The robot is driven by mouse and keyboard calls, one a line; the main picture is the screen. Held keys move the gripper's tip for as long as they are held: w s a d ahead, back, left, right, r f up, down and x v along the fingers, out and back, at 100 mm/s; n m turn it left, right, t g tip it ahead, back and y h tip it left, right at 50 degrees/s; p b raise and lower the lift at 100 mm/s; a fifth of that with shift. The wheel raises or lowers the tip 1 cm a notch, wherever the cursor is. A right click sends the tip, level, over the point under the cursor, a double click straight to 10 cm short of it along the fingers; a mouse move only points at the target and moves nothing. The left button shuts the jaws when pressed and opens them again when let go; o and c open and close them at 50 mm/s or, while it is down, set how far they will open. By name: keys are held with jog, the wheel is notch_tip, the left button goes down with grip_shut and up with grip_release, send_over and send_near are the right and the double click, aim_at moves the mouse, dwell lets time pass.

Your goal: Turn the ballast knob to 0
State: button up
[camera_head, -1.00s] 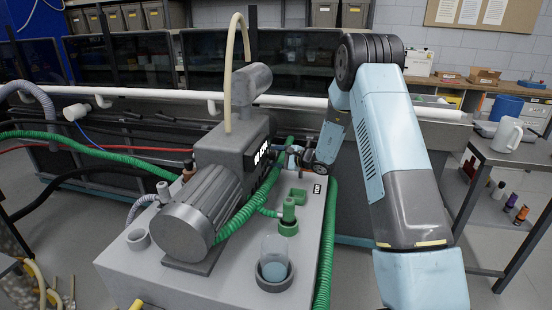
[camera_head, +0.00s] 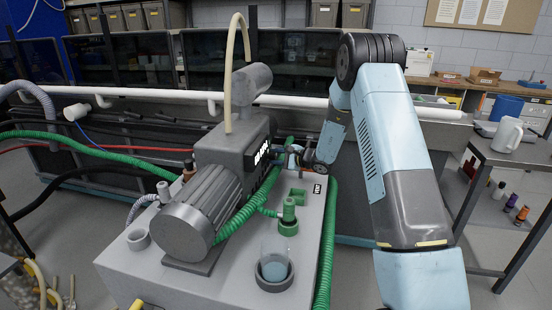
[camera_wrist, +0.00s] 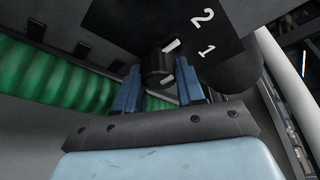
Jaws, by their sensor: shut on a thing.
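The ballast knob (camera_wrist: 157,68) is a small black knob on the dark panel (camera_wrist: 200,62) of the pump. White numerals 2 and 1 show on the panel to its right, with short white marks close to the knob; a 0 is not visible. My gripper (camera_wrist: 158,82) has its blue fingers on both sides of the knob and is shut on it. In the head view my gripper (camera_head: 287,156) is at the right side of the grey pump (camera_head: 228,165), and I cannot make out the knob there.
A thick green hose (camera_head: 240,219) runs close by the gripper, and it also shows in the wrist view (camera_wrist: 50,76). A green fitting (camera_head: 289,215) and a clear cup (camera_head: 274,258) stand on the grey cabinet top. A side table (camera_head: 500,150) stands at the right.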

jog(key=m+g, duration=0.1)
jog(key=m, duration=0.2)
jog(key=shift+f+g, duration=0.1)
jog(key=shift+g, duration=0.2)
jog(key=m+g, duration=0.2)
jog(key=m, duration=0.1)
jog(key=shift+s, duration=0.1)
jog(key=m+g+y, duration=0.1)
jog(key=m+g, duration=0.1)
jog(key=m, duration=0.1)
jog(key=shift+m+g+y, duration=0.4)
jog(key=shift+m+g, duration=0.6)
jog(key=shift+m, duration=0.6)
jog(key=o, duration=1)
